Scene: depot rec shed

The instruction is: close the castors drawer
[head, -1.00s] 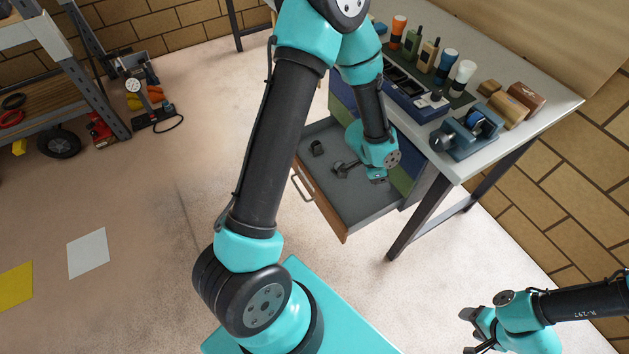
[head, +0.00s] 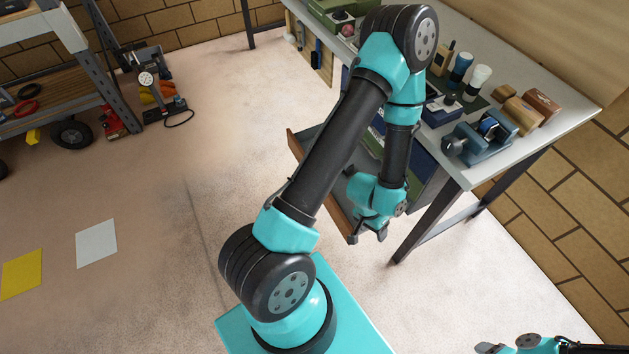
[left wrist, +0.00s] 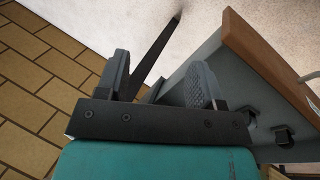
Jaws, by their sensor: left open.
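The castors drawer stands pulled out under the workbench, its wooden front (head: 337,206) partly behind my left arm. In the left wrist view the wooden front (left wrist: 262,50) is at upper right, with the grey side wall (left wrist: 208,52) and dark castors (left wrist: 283,134) inside. My left gripper (head: 368,233) is open and empty at the drawer's near end. In the left wrist view my left gripper (left wrist: 160,78) has one finger overlapping the side wall; contact cannot be told. My right gripper (head: 492,347) is cut off at the bottom edge, its jaws unclear.
The workbench (head: 575,112) carries a blue vise (head: 482,140), wooden blocks and bottles. Its dark leg (head: 425,215) stands just right of my left gripper. A shelf rack (head: 85,75) is at left. The floor (head: 160,200) between is open.

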